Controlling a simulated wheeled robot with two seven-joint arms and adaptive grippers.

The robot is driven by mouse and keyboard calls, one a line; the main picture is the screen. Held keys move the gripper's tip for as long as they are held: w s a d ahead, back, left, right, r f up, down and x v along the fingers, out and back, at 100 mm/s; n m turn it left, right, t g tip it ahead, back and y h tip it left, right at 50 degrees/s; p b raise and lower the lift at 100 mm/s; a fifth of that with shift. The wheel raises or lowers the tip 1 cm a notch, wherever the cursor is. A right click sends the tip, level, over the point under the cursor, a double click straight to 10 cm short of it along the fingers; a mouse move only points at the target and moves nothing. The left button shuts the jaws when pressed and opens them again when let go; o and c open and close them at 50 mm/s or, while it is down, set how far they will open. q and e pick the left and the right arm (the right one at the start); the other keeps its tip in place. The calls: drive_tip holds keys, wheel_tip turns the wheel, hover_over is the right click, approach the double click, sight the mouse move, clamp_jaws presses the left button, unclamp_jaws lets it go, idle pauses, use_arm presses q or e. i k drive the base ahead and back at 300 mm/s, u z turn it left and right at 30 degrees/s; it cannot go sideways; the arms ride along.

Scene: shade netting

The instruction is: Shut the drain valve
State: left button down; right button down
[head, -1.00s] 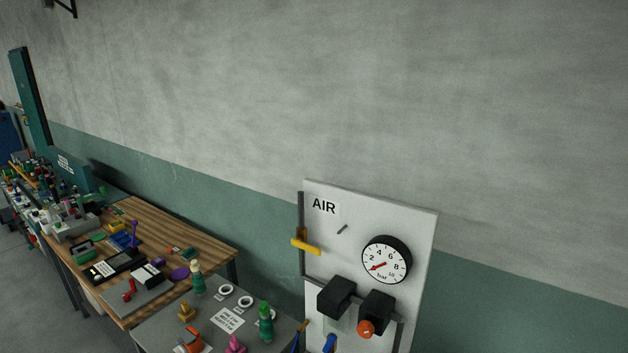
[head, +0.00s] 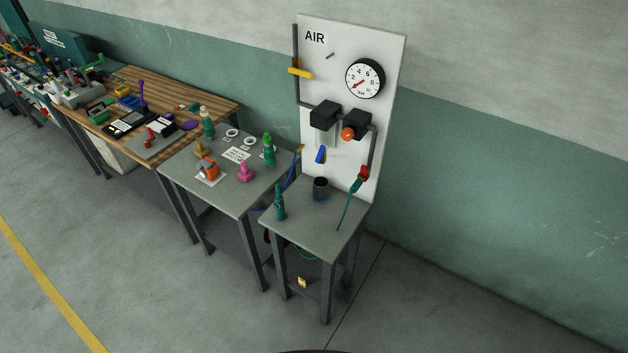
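A white upright panel (head: 345,40) marked AIR stands behind a small grey table. Below the left black block (head: 325,113) on the panel is a clear bowl, and a small blue lever (head: 321,155) hangs beneath it, slightly tilted; this looks like the drain valve. Whether it is open or shut I cannot tell. A yellow handle (head: 300,71) lies roughly horizontal on the pipe at the panel's left edge. The round gauge (head: 365,79) has a red needle pointing to its lower left. Neither of my grippers is in view.
The small grey table (head: 310,222) holds a dark cup (head: 320,188) and a green bottle-like tool (head: 279,203). A grey table (head: 215,192) with several fittings and a wooden bench (head: 195,103) stand to its left. The floor in front is clear.

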sight(322, 148)
drive_tip(key=z, duration=0.3)
drive_tip(key=k, duration=0.25)
drive_tip(key=u, duration=1)
drive_tip(key=i, duration=1.4)
drive_tip(key=z, duration=0.7)
